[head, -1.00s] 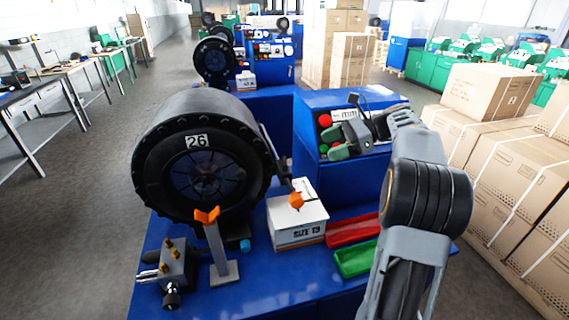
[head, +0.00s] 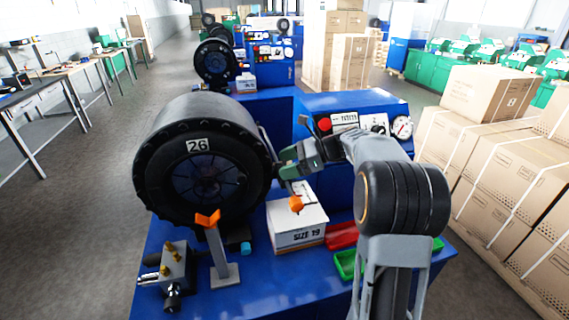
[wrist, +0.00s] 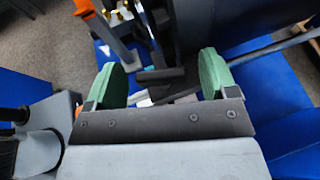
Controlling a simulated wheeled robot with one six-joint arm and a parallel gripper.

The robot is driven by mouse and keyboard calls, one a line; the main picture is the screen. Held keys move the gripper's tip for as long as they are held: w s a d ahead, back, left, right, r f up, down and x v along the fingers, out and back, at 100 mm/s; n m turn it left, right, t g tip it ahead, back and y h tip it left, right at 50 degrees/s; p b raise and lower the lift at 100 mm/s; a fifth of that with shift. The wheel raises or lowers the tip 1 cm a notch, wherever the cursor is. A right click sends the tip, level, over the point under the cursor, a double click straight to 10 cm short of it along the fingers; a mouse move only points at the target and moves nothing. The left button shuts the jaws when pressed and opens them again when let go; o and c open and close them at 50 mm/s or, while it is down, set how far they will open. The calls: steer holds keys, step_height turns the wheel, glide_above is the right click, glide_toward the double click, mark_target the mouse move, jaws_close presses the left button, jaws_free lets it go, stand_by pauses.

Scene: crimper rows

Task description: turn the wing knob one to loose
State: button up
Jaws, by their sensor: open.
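No part is plainly marked as wing knob one. An orange wing-shaped piece (head: 208,218) tops a grey post in front of the black drum (head: 198,147) marked 26. A grey block with brass fittings (head: 175,262) stands at the front left. My gripper (head: 292,161) is to the right of the drum, above the white box. In the wrist view my gripper (wrist: 162,80) has its two green pads wide apart, with nothing held between them.
The white box (head: 297,222) stands on the blue bench. A red tray (head: 342,236) and a green tray (head: 345,264) lie right of it, partly behind my arm. A panel with a red button (head: 324,124) and a gauge (head: 402,127) is behind my arm.

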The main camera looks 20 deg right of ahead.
steer(key=shift+w+a+f, duration=0.1)
steer(key=shift+a+f, duration=0.1)
steer(key=shift+a, duration=0.15)
steer(key=shift+c, duration=0.4)
